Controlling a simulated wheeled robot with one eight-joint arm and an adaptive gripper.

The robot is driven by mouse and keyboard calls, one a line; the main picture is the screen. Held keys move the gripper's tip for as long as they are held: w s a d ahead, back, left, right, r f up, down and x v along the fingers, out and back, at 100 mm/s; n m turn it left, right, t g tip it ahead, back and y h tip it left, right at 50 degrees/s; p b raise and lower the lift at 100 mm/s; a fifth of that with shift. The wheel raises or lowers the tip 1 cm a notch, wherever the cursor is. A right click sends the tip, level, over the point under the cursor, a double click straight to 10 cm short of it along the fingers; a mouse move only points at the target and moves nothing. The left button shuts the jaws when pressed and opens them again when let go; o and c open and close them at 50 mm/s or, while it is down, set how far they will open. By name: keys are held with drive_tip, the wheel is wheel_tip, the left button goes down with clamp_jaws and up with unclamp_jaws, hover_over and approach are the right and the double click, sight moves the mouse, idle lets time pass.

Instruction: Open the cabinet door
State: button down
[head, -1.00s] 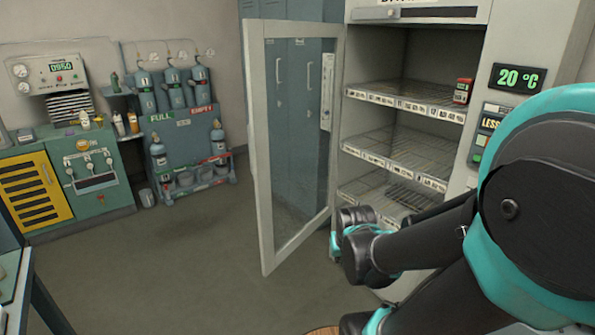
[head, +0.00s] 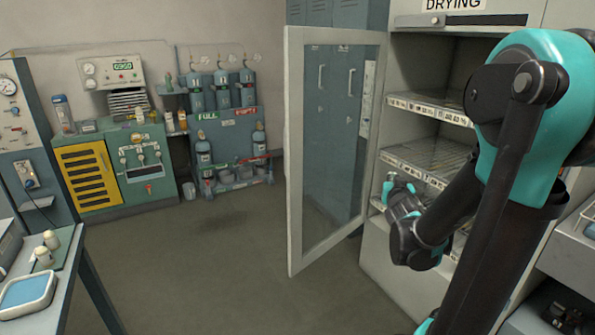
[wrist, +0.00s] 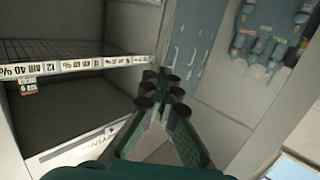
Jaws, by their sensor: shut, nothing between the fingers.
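The drying cabinet (head: 408,250) stands at the right of the head view with its wire shelves exposed. Its door (head: 296,160), a pale frame around a clear pane, stands wide open to the left of the opening. My gripper (head: 389,184) is at the front of the cabinet opening, on the inner side of the door, partly hidden by my wrist. In the wrist view my gripper (wrist: 167,92) is shut and empty, its fingertips together near the end of a labelled shelf edge (wrist: 85,64). I cannot tell whether it touches the door.
A bench (head: 65,285) with bottles and a tray is at the lower left. A green and yellow unit (head: 130,165) and a gas bottle rack (head: 225,140) stand by the back wall. The floor (head: 220,250) left of the door is clear.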

drive_tip(key=w+a+r+n+t+y, duration=0.25)
drive_tip(key=w+a+y, duration=0.2)
drive_tip(key=a, duration=0.25)
drive_tip(key=n+g+y, duration=0.8)
drive_tip(key=n+y, duration=0.1)
drive_tip(key=y, duration=0.2)
approach(290, 166)
drive_tip(key=shift+t, duration=0.25)
drive_tip(key=x, duration=0.7)
drive_tip(key=shift+s+f, duration=0.1)
drive_tip(key=shift+f, duration=0.15)
drive_tip(key=w+a+m+t+h, duration=0.3)
drive_tip(key=w+a, duration=1.3)
drive_tip(key=w, duration=0.1)
drive_tip(key=shift+w+a, duration=0.4)
drive_tip(key=shift+s, duration=0.1)
